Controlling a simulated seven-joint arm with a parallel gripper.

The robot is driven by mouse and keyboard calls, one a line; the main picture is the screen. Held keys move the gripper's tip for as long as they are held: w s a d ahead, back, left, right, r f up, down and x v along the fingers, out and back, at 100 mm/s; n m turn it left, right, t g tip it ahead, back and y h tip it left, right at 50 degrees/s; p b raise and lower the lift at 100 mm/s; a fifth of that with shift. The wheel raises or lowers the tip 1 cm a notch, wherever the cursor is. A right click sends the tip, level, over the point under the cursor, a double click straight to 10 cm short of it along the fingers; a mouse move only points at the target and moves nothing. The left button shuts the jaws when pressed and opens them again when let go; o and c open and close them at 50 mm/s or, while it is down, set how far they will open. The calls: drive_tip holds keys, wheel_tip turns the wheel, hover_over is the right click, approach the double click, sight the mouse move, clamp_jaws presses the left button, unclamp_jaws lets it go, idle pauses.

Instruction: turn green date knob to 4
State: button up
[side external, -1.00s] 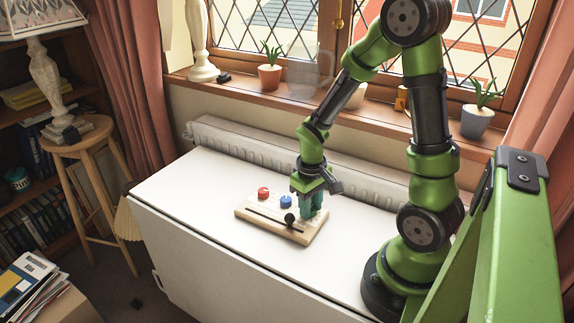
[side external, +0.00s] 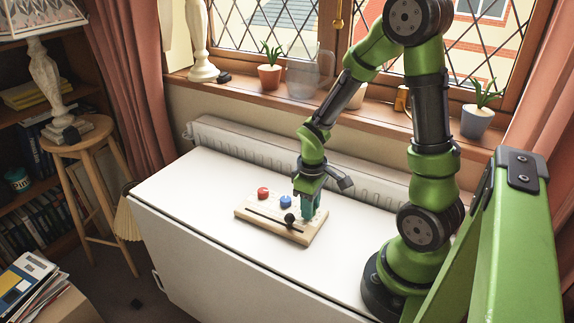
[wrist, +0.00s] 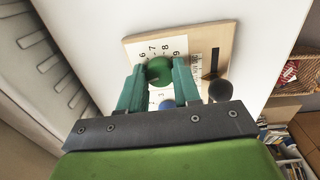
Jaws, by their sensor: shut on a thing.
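The green date knob (wrist: 159,70) sits on a white number dial on the wooden board. My gripper (wrist: 160,82) reaches down over it, with a finger on each side, shut on the green knob. In the side external view my gripper (side external: 308,208) hides the green knob at the board's right end. The wooden board (side external: 268,232) lies flat on the white table. In the wrist view the printed numbers 6, 7, 8 and 9 show around the knob; the other numbers and any pointer mark are hidden or unclear.
A red knob (side external: 263,193) and a blue knob (side external: 285,201) stand on the board left of my gripper. A black ball-topped slider (side external: 290,219) is at its front slot. The white table (side external: 190,195) is clear around the board. A radiator (side external: 240,139) and windowsill stand behind.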

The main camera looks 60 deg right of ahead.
drive_tip(key=o, duration=1.1)
drive_tip(key=shift+c, duration=0.2)
drive_tip(key=shift+r, duration=0.15)
wheel_tip(320, 180, up, 17)
drive_tip(key=shift+a+f, duration=0.2)
drive_tip(key=shift+a, duration=0.1)
drive_tip(key=s+a+r+m+t+y, duration=0.1)
drive_tip(key=a+r+m+t, duration=0.1)
drive_tip(key=a, duration=0.4)
drive_tip(key=s+a+r+m+t+y, duration=0.1)
drive_tip(key=a+r+m+t, duration=0.1)
drive_tip(key=a+t, duration=0.3)
drive_tip(key=shift+s+a+r, duration=0.3)
drive_tip(key=shift+a+r, duration=0.15)
